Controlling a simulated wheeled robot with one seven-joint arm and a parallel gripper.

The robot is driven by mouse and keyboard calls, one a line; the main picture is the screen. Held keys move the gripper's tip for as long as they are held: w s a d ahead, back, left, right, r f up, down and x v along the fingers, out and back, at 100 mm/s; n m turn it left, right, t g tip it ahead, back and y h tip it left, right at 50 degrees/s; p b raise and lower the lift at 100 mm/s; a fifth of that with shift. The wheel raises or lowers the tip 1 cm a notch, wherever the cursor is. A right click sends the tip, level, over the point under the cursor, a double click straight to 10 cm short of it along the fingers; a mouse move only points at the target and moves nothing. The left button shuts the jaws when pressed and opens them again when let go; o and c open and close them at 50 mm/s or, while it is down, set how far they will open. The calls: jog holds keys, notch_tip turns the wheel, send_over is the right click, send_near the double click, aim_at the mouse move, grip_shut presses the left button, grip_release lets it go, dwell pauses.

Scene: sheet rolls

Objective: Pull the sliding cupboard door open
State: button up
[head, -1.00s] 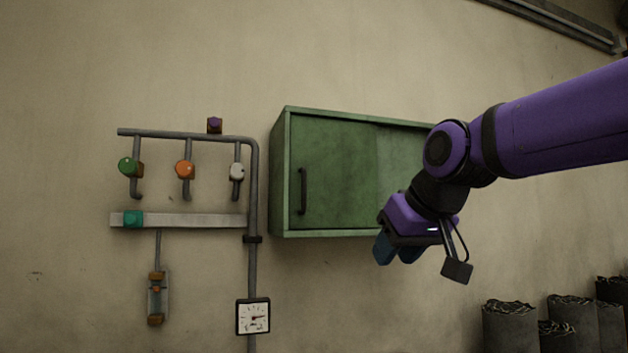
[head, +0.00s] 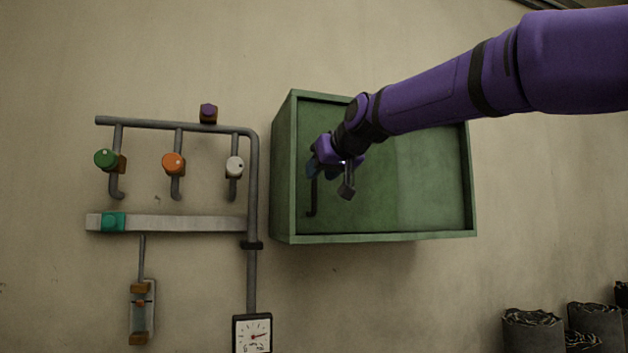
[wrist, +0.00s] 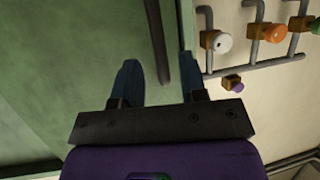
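The green cupboard (head: 374,238) is on the wall, with a darker green door panel (head: 350,215) on its left and a lighter panel (head: 435,185) on its right. A dark vertical bar handle (head: 312,200) is near the door's left edge; its upper part is hidden by my gripper (head: 312,172). In the wrist view, my gripper (wrist: 158,60) is open, with one blue finger on each side of the handle (wrist: 157,40) in the picture. A gap shows between the handle and each finger. I cannot tell how deep the fingers reach around it.
Left of the cupboard is a grey pipe (head: 253,200) with green (head: 106,160), orange (head: 173,163) and white (head: 234,167) knobs and a dial gauge (head: 252,334). Dark bins (head: 533,332) stand at the lower right. The wall below the cupboard is clear.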

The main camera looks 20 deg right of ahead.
aim_at(314, 207)
jog(key=shift+x, duration=2)
grip_shut()
